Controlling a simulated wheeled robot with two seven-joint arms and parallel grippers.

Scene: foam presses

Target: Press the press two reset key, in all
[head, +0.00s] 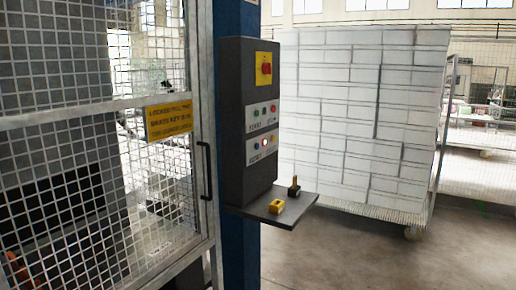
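A dark grey control box (247,120) is fixed to a blue post in the middle of the head view. It carries a red switch on a yellow plate (264,68) at the top. Below is an upper label plate (262,116) with small green and red buttons. Under it is a lower label plate (262,144) with several small coloured buttons, among them a blue one and a red one. The lettering is too small to read, so I cannot tell which is the press two reset key. Neither of my grippers is in view.
A small shelf (254,212) juts out below the box. It holds a yellow block (277,206) and an upright black and yellow piece (294,187). A mesh gate with a yellow sign (169,121) stands left. Stacked white blocks (360,120) fill a cart behind. Floor at right is clear.

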